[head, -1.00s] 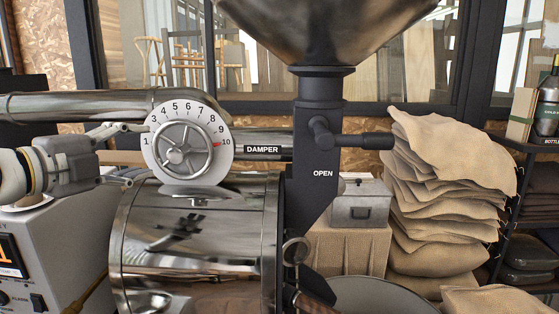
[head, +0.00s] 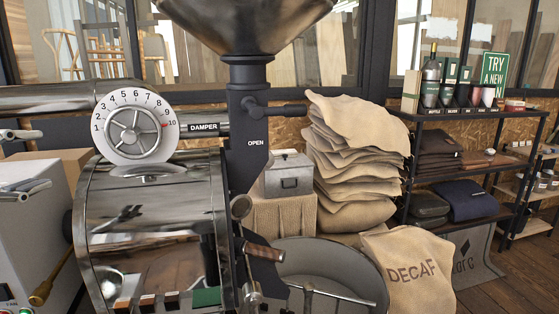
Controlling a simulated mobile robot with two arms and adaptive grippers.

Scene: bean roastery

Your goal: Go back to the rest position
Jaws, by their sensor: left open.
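My left gripper (head: 22,164) shows at the left edge of the head view. Its fingers are spread apart and nothing is between them. It is to the left of the damper dial (head: 136,126) and apart from it. The dial is a white numbered disc with a grey handwheel and a red mark near 10. My right gripper is not in view.
The steel roaster drum (head: 150,225) and the dark column under the hopper (head: 250,28) stand close on the left. A round cooling tray (head: 325,262) is in front. Stacked burlap sacks (head: 355,165), a DECAF sack (head: 410,268) and a black shelf (head: 470,115) stand right.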

